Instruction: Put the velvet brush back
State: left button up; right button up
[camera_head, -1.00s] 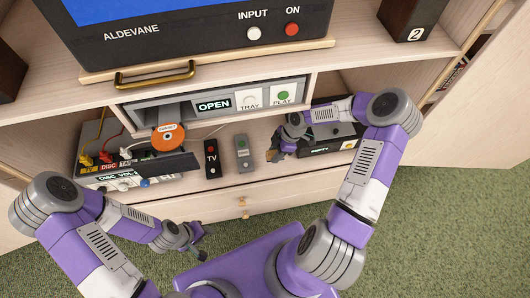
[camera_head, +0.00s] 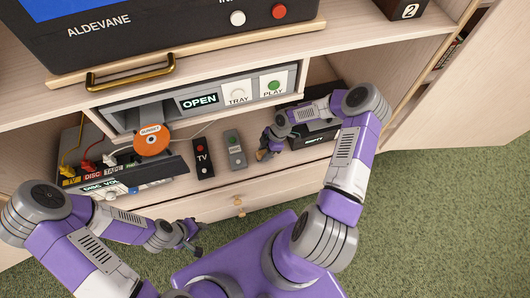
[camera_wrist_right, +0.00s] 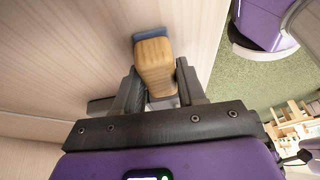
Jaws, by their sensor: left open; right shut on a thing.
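The velvet brush, a wooden block (camera_wrist_right: 154,58) with a blue pad at its far end, is held between the fingers of my right gripper (camera_wrist_right: 155,85). In the head view, my right gripper (camera_head: 268,147) is on the lower shelf, just right of the grey remote, and the brush (camera_head: 262,154) shows only as a small brown patch at its tips. The wrist view shows the brush against or just over a pale wood surface; I cannot tell whether it touches. My left gripper (camera_head: 192,238) is open and empty, in front of the cabinet's drawer.
A black box labelled EMPTY (camera_head: 312,139) stands behind my right gripper. The green carpet is clear at right.

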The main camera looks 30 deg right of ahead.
jog(key=shift+f, duration=0.25)
jog(key=o, duration=1.2)
jog(key=shift+r, duration=0.1)
jog(key=shift+d+r, duration=0.15)
jog(key=shift+r, duration=0.25)
jog(key=p+v, duration=0.4)
jog(key=v, duration=0.7)
jog(key=shift+d+r, duration=0.1)
jog(key=shift+r, duration=0.1)
